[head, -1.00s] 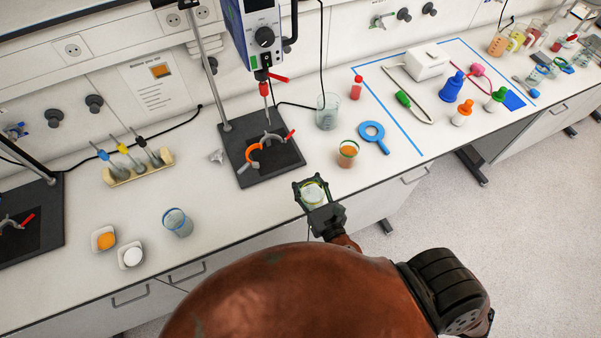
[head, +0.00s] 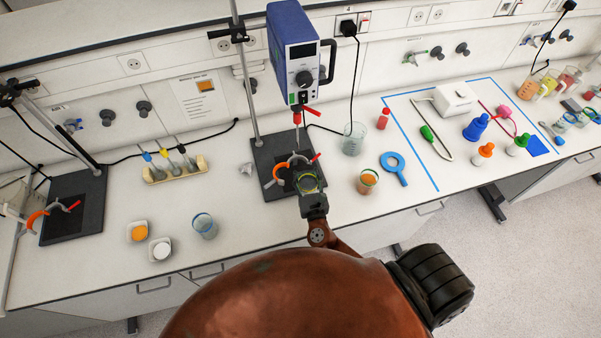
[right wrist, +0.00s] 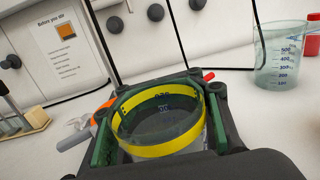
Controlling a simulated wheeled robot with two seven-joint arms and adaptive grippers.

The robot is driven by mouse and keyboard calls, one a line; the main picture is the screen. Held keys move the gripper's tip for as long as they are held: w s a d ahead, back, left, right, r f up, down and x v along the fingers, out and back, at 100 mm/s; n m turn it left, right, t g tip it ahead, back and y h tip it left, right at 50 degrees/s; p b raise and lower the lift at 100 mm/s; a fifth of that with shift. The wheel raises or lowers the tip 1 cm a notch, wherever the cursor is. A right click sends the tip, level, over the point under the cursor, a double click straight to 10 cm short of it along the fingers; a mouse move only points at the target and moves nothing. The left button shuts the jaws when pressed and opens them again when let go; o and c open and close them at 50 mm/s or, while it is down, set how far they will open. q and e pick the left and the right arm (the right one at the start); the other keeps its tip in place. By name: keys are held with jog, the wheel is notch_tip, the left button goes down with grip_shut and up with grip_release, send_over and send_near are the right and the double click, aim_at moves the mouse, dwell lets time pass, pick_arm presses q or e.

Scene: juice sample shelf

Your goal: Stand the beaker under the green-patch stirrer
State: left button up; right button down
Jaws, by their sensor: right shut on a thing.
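My right gripper (head: 308,182) is shut on a clear beaker (head: 306,180) with a yellow band near its rim. The beaker (right wrist: 160,120) also shows between the fingers in the right wrist view, roughly upright. The blue stirrer (head: 294,45) hangs on a stand, with a small green patch (head: 291,98) low on its front. Its thin shaft points down over the black base plate (head: 268,154). An orange-and-grey clamp (head: 280,172) sits low there. The held beaker overlaps the plate's front right part in the head view; whether it touches is hidden. My left gripper is out of view.
A large beaker (head: 353,139) and an orange-filled beaker (head: 367,182) stand right of the plate. A blue-banded beaker (head: 205,226) and two small dishes (head: 160,248) stand to the left. Another clamp stand (head: 72,205) is at far left.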

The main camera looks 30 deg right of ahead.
jog(key=shift+w+f, duration=0.3)
jog(key=shift+w, duration=0.25)
jog(key=shift+w+f, duration=0.2)
jog(key=shift+w, duration=0.6)
jog(key=shift+f+b+x, duration=0.2)
jog(key=shift+b+x, duration=0.05)
jog(key=shift+x, duration=0.55)
jog(key=shift+f+b+x, duration=0.2)
jog(key=shift+b+x, duration=0.05)
jog(key=shift+x, duration=0.55)
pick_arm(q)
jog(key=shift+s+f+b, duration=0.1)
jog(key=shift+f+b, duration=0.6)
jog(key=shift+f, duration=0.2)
pick_arm(e)
jog(key=shift+a+f+x, duration=0.1)
jog(key=shift+a+x, duration=0.05)
jog(key=shift+x, duration=1)
jog(key=shift+a+f+x, duration=0.1)
jog(key=shift+f+x, duration=0.05)
jog(key=shift+x, duration=1.05)
jog(key=shift+w, duration=0.1)
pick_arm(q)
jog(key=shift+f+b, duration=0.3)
pick_arm(e)
jog(key=shift+w+f, duration=0.15)
jog(key=shift+f, duration=0.1)
jog(key=c, duration=1)
grip_release()
